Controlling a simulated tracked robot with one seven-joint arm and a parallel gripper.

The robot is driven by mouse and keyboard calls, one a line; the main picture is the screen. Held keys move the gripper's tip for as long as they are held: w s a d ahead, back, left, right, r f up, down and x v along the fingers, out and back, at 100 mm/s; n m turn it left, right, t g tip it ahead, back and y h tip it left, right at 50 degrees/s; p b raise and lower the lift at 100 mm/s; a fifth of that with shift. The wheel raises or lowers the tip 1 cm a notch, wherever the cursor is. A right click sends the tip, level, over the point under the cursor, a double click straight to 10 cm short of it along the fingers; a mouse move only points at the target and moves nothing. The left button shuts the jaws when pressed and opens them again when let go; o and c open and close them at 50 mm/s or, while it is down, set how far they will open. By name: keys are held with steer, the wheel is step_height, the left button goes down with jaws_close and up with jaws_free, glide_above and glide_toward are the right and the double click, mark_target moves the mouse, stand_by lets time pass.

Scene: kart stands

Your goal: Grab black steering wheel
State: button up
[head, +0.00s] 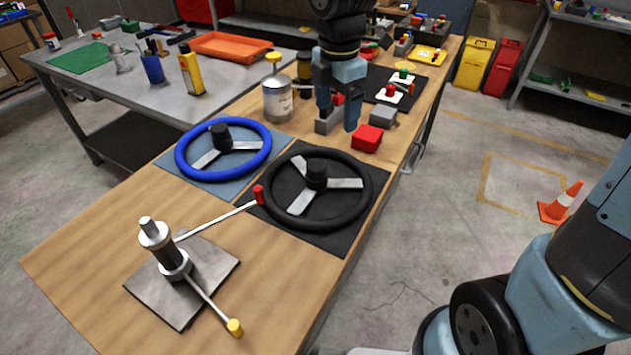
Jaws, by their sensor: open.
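The black steering wheel (363,205) lies flat on a dark square mat (337,243) on the wooden bench, with a black hub and three silver spokes. A blue steering wheel (179,165) lies to its left on a grey-blue mat. My gripper (338,126) points down beyond the black wheel, towards the back of the bench, near a red block and a grey block. It is open and apart from the wheel. Whether anything stands between its fingers is hard to tell.
A metal post with two levers (167,250) stands on a plate at the front left; its red-tipped lever (259,195) reaches the black wheel's left side. A silver can (277,101), a red block (367,138) and a grey block (383,116) stand behind.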

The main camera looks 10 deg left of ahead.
mark_target(317, 164)
steer(key=a+f+n, duration=0.1)
steer(key=f, duration=0.2)
steer(key=a+f+n, duration=0.1)
steer(key=a+f, duration=0.1)
steer(key=f, duration=0.2)
steer(key=a+f+n, duration=0.1)
steer(key=f, duration=0.2)
steer(key=shift+s+a+f+n+g, duration=0.2)
steer(key=shift+s+f+n+g, duration=0.1)
steer(key=shift+f+g, duration=0.1)
steer(key=f, duration=0.4)
steer(key=shift+s+d, duration=0.15)
steer(key=shift+d, duration=0.2)
steer(key=shift+f, duration=0.7)
jaws_close()
steer(key=shift+r, duration=0.1)
